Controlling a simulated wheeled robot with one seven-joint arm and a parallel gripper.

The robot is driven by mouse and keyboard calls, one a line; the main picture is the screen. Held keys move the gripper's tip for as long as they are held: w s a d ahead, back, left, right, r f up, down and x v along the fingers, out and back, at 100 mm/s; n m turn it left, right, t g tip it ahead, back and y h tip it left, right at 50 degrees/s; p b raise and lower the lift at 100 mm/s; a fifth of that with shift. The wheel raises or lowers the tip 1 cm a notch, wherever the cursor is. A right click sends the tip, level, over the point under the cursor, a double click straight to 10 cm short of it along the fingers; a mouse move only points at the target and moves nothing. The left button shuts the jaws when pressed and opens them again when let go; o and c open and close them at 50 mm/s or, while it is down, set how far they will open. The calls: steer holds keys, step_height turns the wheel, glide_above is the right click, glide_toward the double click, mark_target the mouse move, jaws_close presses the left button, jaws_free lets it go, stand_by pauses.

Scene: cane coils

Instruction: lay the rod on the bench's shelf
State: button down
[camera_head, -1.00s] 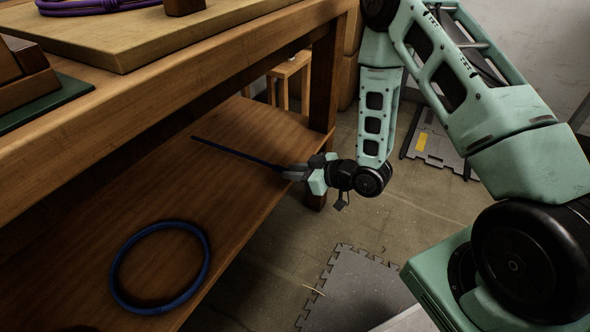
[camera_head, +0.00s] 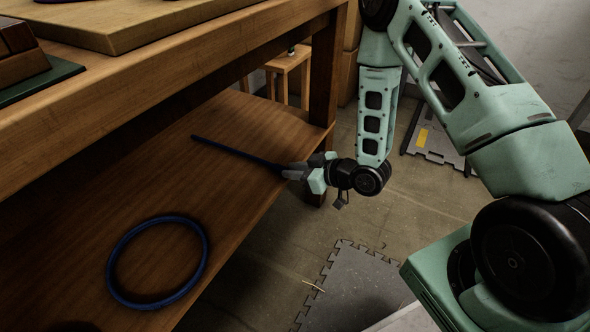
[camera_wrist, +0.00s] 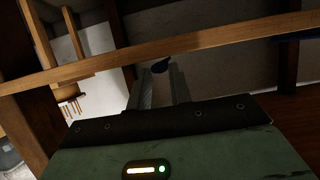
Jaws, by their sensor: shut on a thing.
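The rod (camera_head: 232,150) is thin and dark blue, and shows in the head view over the bench's lower shelf (camera_head: 180,180). My gripper (camera_head: 290,171) is shut on the rod's right end, at the shelf's right edge. The rod points left and away over the boards; I cannot tell whether it touches them. In the wrist view my gripper's fingers (camera_wrist: 160,88) close on the rod's dark blue end (camera_wrist: 161,66), seen nearly end-on. The rest of the rod is hidden there.
A blue ring (camera_head: 112,262) lies on the shelf at the front left. The bench's leg (camera_head: 324,75) stands just behind my gripper. The bench top (camera_head: 190,80) overhangs the shelf. A stool (camera_head: 288,65) stands behind. The shelf between rod and ring is clear.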

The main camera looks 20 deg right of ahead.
steer(key=shift+f, duration=0.2)
steer(key=c, duration=1.2)
jaws_free()
steer(key=shift+p+v, duration=3.35)
steer(key=shift+v, duration=5.4)
